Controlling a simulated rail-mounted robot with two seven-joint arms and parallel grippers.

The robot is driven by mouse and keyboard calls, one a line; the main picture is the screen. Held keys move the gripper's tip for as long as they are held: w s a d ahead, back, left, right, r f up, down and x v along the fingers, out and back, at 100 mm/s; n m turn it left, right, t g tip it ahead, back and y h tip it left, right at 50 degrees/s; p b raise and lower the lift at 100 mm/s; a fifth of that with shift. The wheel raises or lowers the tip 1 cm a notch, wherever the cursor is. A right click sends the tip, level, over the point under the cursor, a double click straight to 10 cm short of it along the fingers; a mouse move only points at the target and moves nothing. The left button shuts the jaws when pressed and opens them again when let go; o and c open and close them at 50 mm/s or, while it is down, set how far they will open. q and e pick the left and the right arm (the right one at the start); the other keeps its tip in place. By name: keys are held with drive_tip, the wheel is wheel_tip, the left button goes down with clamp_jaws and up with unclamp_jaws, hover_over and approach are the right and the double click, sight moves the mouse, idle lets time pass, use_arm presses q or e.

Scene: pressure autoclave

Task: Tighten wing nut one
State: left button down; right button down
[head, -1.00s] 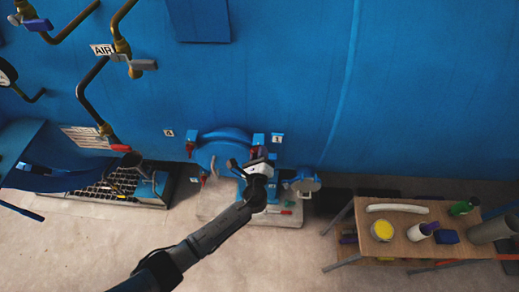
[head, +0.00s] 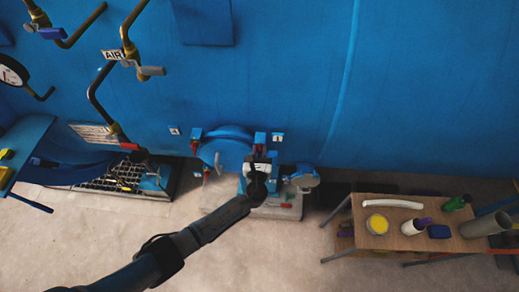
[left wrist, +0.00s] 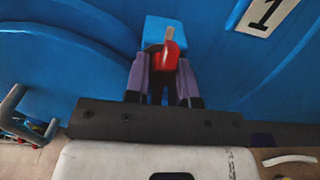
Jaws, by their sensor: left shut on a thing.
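Wing nut one is the red wing nut (left wrist: 168,55) in the left wrist view, with a pale bolt end sticking out of it. It sits in front of a blue lug (left wrist: 160,28), below and left of the label "1" (left wrist: 267,15). My left gripper (left wrist: 163,78) has its two purple-grey fingers on either side of the nut and is shut on it. In the head view my left gripper (head: 260,153) is at the right side of the round blue door (head: 226,158), just left of the label "1" (head: 278,137). There the gripper hides the nut. My right gripper is not in view.
A table (head: 370,242) with a yellow-topped tub (head: 377,224), bottles and a white tube stands at the right. Brass pipes and valves (head: 125,50) are on the vessel wall at the upper left. A dark grated platform (head: 115,178) lies left of the door. The front floor is clear.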

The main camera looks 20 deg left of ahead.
use_arm(q)
drive_tip(key=shift+f, duration=0.1)
idle(0.5)
drive_tip(key=c, duration=1)
unclamp_jaws()
drive_tip(key=shift+o, duration=0.2)
